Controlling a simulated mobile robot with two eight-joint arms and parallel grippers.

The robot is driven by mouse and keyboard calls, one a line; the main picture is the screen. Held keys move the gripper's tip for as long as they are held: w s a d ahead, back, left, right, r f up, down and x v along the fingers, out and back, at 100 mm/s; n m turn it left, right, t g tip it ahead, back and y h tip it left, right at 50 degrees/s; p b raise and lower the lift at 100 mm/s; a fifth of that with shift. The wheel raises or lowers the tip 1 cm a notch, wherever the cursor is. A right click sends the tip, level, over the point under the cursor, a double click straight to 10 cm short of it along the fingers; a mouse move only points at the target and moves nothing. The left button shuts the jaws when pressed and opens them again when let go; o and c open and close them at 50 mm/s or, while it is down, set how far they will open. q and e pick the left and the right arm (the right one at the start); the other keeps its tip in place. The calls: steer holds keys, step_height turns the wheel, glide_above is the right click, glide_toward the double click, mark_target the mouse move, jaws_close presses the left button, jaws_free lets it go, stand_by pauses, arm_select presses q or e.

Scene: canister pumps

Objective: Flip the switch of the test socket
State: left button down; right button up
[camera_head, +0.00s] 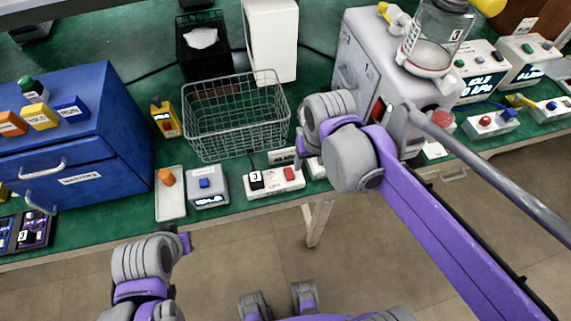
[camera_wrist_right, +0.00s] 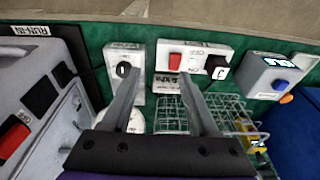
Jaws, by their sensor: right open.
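The test socket (camera_head: 275,182) is a white box at the front edge of the green bench, with a black plug (camera_head: 256,180) and a red switch (camera_head: 290,174). In the right wrist view, the test socket (camera_wrist_right: 194,53) lies beyond the fingertips, its red switch (camera_wrist_right: 175,61) near the tip of the right-hand finger. My right gripper (camera_wrist_right: 158,78) is open and empty, pointing down at the bench. Whether a finger touches the socket is unclear. In the head view my right wrist hides its fingers. My left arm is low at the left; its fingers cannot be made out.
A white box with a black knob (camera_wrist_right: 124,70) stands beside the socket. A grey box with a blue button (camera_head: 207,187) stands on the other side. A wire basket (camera_head: 236,115) is behind. A large grey machine (camera_head: 360,65) stands close to my right arm.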

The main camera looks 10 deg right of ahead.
steer(key=g+b, duration=0.1)
steer(key=g, duration=0.1)
glide_above(288, 170)
step_height(288, 170, down, 12)
steer(key=shift+w+r+b, duration=0.1)
steer(key=shift+r+b, duration=0.15)
steer(key=shift+b, duration=0.3)
jaws_close()
